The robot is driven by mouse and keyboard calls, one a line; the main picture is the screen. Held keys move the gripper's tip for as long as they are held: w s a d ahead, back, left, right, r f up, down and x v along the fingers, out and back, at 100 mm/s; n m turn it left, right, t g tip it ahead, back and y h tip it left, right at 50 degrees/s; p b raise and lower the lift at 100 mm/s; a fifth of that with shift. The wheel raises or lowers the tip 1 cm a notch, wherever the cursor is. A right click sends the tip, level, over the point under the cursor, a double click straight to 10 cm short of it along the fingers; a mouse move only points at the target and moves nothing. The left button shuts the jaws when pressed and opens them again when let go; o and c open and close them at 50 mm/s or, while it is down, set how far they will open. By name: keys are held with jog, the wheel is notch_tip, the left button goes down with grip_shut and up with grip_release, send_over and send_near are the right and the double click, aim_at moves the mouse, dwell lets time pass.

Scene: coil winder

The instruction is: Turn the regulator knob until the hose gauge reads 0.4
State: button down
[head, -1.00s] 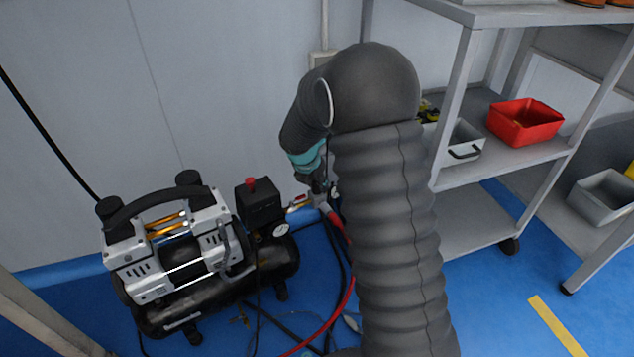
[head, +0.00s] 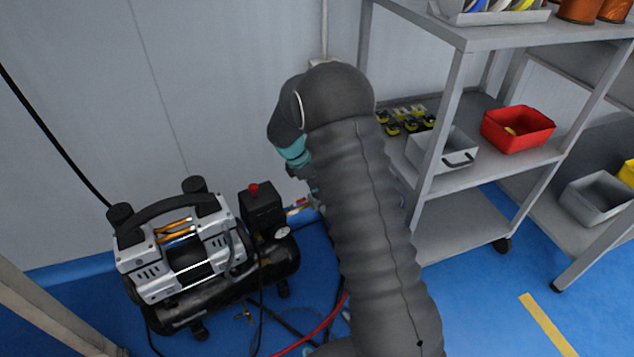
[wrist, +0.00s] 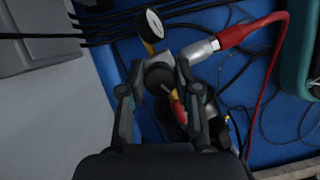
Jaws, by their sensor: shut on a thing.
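In the wrist view the dark round regulator knob (wrist: 158,75) sits between the fingers of my gripper (wrist: 160,70), which is shut on it. The hose gauge (wrist: 150,25), with a white face, is just beyond the knob. Its face is seen at a slant and too small to read. A red hose (wrist: 238,34) joins a metal coupling right of the knob. A small red lever (wrist: 178,108) shows between the fingers, below the knob. In the head view my arm hides the knob, the hose gauge and my fingertips.
The air compressor (head: 190,262) stands on the blue floor by the wall, with a red-topped switch box (head: 262,207) and its own gauge (head: 283,232). A grey shelf cart (head: 455,228) with a red bin (head: 517,128) stands to the right. Black cables and the red hose lie around.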

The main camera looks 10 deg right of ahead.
jog(key=m+g+p, duration=0.1)
jog(key=m, duration=0.1)
jog(key=m+p, duration=0.1)
jog(key=m, duration=0.1)
jog(key=shift+m+g+y, duration=0.3)
jog(key=shift+m+g, duration=0.1)
jog(key=m, duration=0.2)
jog(key=m+g+y+p, duration=0.1)
jog(key=m, duration=0.2)
jog(key=shift+y, duration=0.3)
jog(key=m+y, duration=0.1)
jog(key=m, duration=0.2)
jog(key=m+g+p, duration=0.1)
jog(key=m, duration=0.1)
jog(key=shift+m+y, duration=0.4)
jog(key=m+y, duration=0.2)
jog(key=m, duration=0.2)
jog(key=shift+m, duration=0.4)
jog(key=c, duration=0.8)
grip_release()
